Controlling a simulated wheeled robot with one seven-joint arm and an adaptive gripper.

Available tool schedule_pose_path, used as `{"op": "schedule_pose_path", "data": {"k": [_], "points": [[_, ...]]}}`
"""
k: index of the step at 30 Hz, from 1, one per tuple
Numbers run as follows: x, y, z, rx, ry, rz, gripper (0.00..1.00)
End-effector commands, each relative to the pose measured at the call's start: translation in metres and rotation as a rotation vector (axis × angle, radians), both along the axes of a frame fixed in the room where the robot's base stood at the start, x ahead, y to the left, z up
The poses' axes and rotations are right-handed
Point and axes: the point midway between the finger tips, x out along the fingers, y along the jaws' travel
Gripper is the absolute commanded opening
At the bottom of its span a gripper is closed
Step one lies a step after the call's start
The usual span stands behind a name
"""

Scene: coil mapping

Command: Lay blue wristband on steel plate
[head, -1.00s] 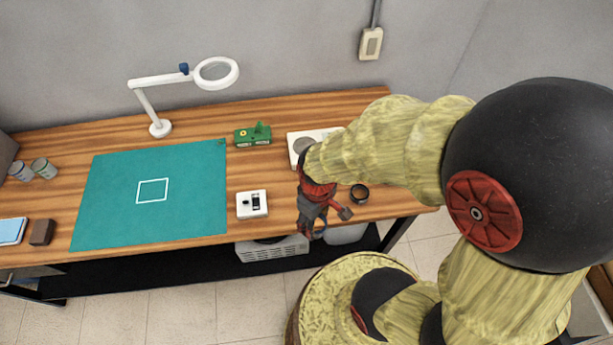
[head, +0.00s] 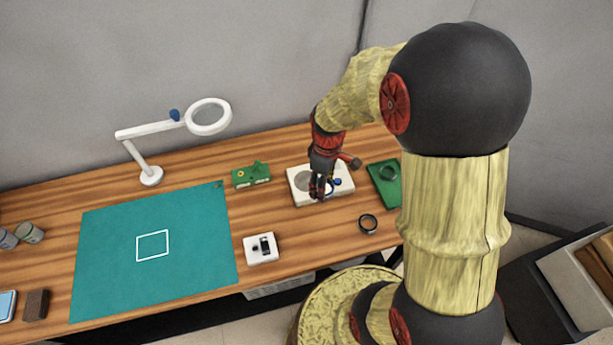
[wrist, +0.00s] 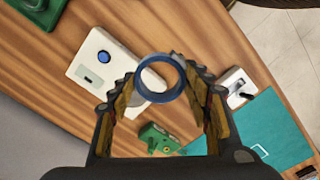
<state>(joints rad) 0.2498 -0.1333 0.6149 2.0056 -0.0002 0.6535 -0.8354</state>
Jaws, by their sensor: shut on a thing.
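The blue wristband (wrist: 146,68) is a ring held between the fingertips of my gripper (wrist: 163,80) in the wrist view. My gripper (head: 318,193) is shut on it and points down over the white device in the head view. The steel plate (head: 304,181) is a round grey disc on the left part of the white device (head: 339,186). My gripper partly covers the plate in the head view. In the wrist view the band and a finger hide most of it. I cannot tell the band's exact height above the device.
A blue knob (wrist: 104,57) sits on the device. A green tray (head: 384,190) with a ring stands to its right, and a dark ring (head: 368,224) lies in front. A green box (head: 251,174), a white gadget (head: 261,248), a teal mat (head: 155,285) and a magnifier lamp (head: 207,117) are left.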

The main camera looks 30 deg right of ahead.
Motion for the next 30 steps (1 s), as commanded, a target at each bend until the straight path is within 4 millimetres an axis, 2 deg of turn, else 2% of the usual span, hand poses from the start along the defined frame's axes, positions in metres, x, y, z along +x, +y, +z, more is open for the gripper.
{"op": "schedule_pose_path", "data": {"k": [11,15,21,26,30], "points": [[0.078,-0.007,-0.037,0.001,0.003,0.0,0.32],[0.098,-0.008,-0.063,0.001,0.004,0.0,0.32],[0.118,-0.01,-0.085,0.001,0.003,0.0,0.32],[0.123,-0.011,-0.09,0.0,0.001,-0.001,0.32],[0.126,-0.011,-0.104,0.001,0.004,-0.001,0.32]]}}
